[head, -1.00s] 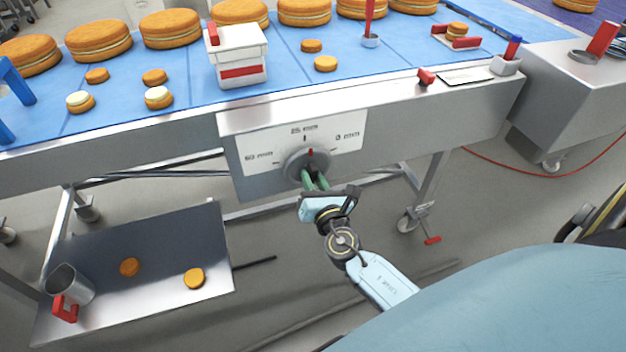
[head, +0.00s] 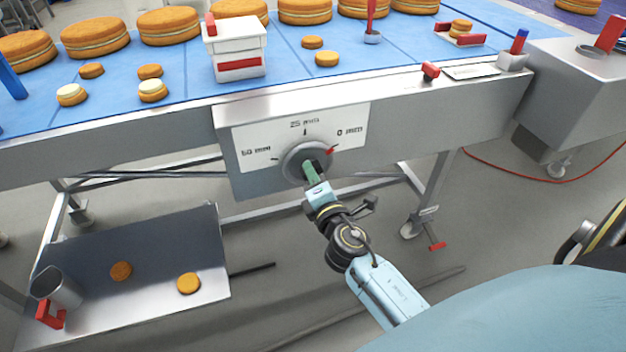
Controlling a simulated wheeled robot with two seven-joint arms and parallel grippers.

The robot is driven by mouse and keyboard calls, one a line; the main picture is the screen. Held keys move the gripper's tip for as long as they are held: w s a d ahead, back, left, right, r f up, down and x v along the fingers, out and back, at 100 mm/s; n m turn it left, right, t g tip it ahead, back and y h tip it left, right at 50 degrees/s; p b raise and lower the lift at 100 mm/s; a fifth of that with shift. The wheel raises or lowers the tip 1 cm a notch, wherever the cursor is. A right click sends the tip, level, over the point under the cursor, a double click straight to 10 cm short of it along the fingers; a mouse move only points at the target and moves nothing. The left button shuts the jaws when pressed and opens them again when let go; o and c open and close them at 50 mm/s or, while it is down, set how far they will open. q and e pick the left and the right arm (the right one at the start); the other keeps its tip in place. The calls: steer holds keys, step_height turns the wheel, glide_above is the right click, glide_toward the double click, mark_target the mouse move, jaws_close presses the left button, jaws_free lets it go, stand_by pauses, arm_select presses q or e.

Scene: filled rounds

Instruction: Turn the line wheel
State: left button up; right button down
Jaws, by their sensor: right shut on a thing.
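The line wheel (head: 293,166) is a round grey knob on the white dial plate (head: 250,145) at the front of the conveyor. The plate reads 50 mm at the left, 25 mm at the top and 0 mm at the right. The wheel's red pointer (head: 330,151) points up and right, close to the 0 mm mark. My right gripper (head: 312,170) is shut on the wheel's grip, and its fingers partly hide the wheel's middle. My left gripper is not in view.
The blue belt (head: 190,100) above carries filled rounds and a white box (head: 237,58) with a red band. A metal tray (head: 130,300) below left holds two rounds and a metal cup (head: 58,288). A red lever (head: 436,246) sits by the right leg.

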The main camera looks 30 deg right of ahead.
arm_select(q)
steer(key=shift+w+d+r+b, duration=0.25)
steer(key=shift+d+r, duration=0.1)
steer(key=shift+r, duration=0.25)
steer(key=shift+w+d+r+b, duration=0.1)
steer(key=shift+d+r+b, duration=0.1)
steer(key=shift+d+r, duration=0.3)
arm_select(e)
steer(key=shift+m, duration=2)
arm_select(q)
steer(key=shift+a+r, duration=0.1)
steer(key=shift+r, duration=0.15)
arm_select(e)
steer(key=c, duration=1.3)
jaws_free()
steer(key=shift+s, duration=0.1)
arm_select(q)
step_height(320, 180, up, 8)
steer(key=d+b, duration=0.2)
steer(key=b, duration=0.1)
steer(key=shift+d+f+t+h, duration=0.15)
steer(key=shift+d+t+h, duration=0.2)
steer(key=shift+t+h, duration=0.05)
arm_select(e)
steer(key=shift+v, duration=6.65)
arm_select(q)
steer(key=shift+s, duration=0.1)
